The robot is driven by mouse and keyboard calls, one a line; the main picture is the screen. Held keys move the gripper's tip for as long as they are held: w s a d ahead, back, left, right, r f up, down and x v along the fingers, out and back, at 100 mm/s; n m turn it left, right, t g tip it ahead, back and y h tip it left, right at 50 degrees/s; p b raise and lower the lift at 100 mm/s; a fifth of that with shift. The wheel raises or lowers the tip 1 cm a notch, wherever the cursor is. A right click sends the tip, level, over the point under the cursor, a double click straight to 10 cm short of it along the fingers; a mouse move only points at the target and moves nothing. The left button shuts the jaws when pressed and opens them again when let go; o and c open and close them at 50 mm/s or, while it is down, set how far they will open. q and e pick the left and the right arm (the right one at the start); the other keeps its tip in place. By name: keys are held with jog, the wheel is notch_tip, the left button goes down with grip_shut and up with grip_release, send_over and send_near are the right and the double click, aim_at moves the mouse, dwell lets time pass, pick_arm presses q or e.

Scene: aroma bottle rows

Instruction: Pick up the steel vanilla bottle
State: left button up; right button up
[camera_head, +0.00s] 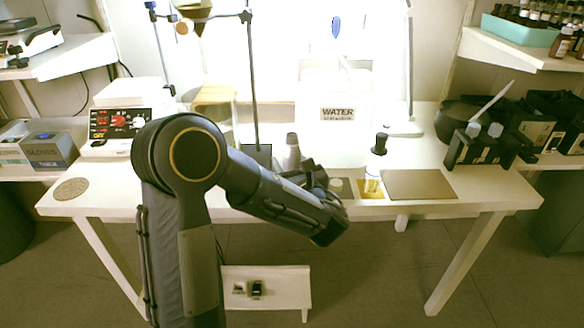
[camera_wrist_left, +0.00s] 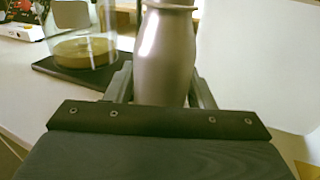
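The steel bottle (camera_head: 292,152) is grey with a narrow neck and stands upright in the head view, its lower part hidden by my left arm. It fills the middle of the left wrist view (camera_wrist_left: 165,55), its top cut off. My left gripper (camera_head: 312,176) is at the bottle in the head view. In the left wrist view its fingers (camera_wrist_left: 163,88) flank the bottle's lower body, one on each side, very close to it. I cannot tell whether they press on it. My right gripper is not in view.
A glass vessel (camera_wrist_left: 82,35) on a dark base (camera_wrist_left: 75,68) stands left of the bottle in the wrist view. A WATER container (camera_head: 337,114) is behind.

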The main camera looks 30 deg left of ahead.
pick_arm(q)
jog(key=c, duration=0.8)
jog(key=shift+r, duration=0.15)
